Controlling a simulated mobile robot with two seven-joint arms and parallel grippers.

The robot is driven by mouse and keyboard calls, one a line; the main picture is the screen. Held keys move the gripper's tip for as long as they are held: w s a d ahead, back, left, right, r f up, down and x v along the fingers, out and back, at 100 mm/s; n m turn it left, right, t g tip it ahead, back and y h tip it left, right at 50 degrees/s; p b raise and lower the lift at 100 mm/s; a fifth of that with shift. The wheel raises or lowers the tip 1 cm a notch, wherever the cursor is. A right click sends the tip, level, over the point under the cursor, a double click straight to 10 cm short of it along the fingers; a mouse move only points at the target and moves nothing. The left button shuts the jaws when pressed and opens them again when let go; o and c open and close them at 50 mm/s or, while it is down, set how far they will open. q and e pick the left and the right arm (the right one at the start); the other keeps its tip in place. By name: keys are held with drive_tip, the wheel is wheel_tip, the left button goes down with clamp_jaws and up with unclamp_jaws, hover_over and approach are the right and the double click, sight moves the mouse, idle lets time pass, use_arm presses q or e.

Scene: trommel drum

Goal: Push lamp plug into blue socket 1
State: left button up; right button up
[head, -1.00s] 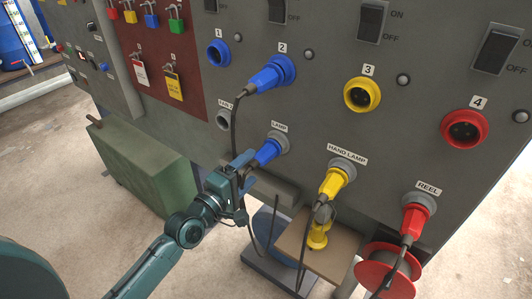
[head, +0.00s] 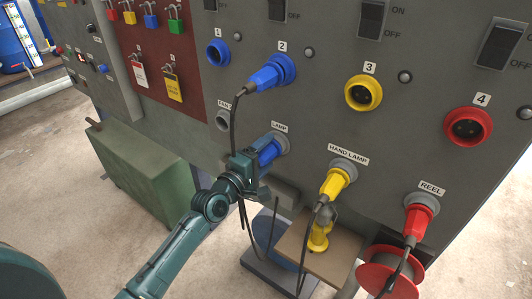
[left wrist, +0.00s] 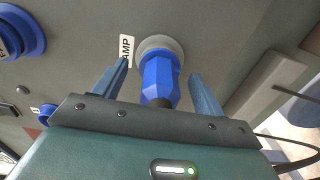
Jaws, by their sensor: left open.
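The blue lamp plug (head: 268,151) sits in the grey holder marked LAMP (head: 282,141) on the panel. In the left wrist view the plug (left wrist: 159,78) stands between the fingers of my left gripper (left wrist: 157,85), with a gap on both sides. My left gripper (head: 258,158) is open around the plug and hides part of it in the head view. Blue socket 1 (head: 217,53) is at the panel's upper left and is empty. My right gripper is not in view.
A blue plug (head: 265,78) is in socket 2, its cable hanging down. Yellow socket 3 (head: 363,92) and red socket 4 (head: 467,127) are empty. The yellow hand lamp plug (head: 336,181) and red reel plug (head: 418,219) sit to the right. A green box (head: 145,170) stands at lower left.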

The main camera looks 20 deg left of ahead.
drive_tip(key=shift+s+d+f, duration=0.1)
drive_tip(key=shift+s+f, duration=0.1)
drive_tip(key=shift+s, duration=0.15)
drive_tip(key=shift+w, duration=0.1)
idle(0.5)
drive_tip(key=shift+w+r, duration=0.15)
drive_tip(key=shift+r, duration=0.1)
use_arm(q)
drive_tip(key=shift+c, duration=0.4)
drive_tip(key=c, duration=1.5)
drive_tip(key=shift+o, duration=0.2)
drive_tip(key=shift+p+v, duration=0.6)
drive_tip(key=shift+v, duration=0.4)
drive_tip(key=shift+p+v, duration=0.35)
drive_tip(key=shift+v, duration=1)
drive_tip(key=shift+s+a, duration=0.25)
drive_tip(key=shift+s, duration=0.35)
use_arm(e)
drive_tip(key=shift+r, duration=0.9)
